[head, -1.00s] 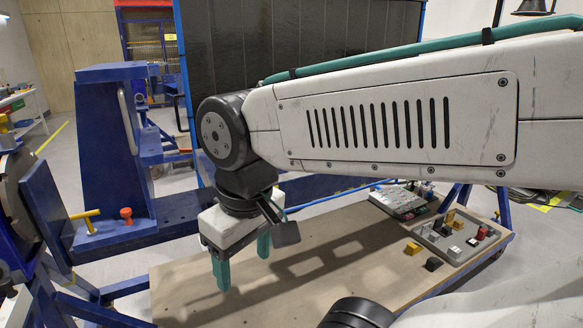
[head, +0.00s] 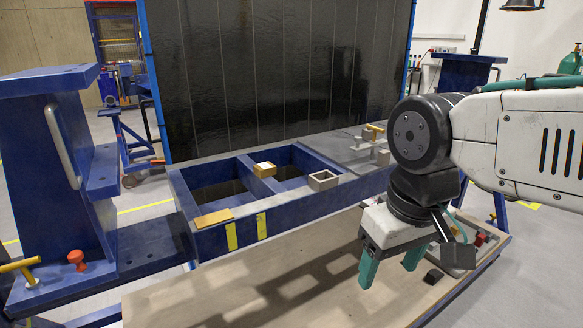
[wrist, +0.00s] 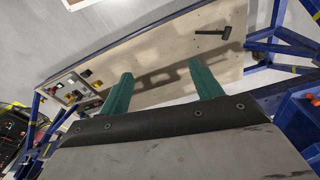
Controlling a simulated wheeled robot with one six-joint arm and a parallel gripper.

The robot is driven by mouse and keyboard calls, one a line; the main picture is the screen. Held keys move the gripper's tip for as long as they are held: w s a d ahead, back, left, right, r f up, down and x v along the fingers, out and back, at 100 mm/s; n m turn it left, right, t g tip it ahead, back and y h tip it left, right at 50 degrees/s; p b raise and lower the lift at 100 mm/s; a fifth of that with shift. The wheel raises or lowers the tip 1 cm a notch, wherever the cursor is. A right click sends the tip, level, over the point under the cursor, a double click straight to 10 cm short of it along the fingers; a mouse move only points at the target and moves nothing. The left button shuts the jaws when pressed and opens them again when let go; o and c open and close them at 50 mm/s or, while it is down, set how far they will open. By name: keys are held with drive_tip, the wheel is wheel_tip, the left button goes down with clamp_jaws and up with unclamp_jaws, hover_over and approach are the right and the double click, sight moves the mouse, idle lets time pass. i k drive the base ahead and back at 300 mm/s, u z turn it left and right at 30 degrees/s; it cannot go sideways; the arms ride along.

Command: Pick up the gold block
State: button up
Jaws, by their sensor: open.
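A small gold block (head: 265,171) with a pale top sits on the blue jig frame's (head: 210,240) middle crossbar in the head view. A flat gold plate (head: 213,219) lies on the frame's near left corner. I cannot tell which gold piece the task means. My gripper (head: 390,270) is open and empty, pointing down over the wooden board, to the right of and nearer than the gold block. In the wrist view its green fingers (wrist: 160,70) stand apart with nothing between them. My gripper hides part of the board behind it.
A grey hollow block (head: 323,181) sits on the frame right of the gold block. A black block (head: 433,277) lies on the wooden board (head: 250,300) by a tray of coloured pieces. A hammer (wrist: 212,32) lies on the board. A dark panel (head: 270,80) stands behind.

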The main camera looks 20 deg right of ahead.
sight(265, 169)
drive_tip(key=z, duration=3.1)
drive_tip(key=k, duration=1.55)
drive_tip(key=u, duration=2.2)
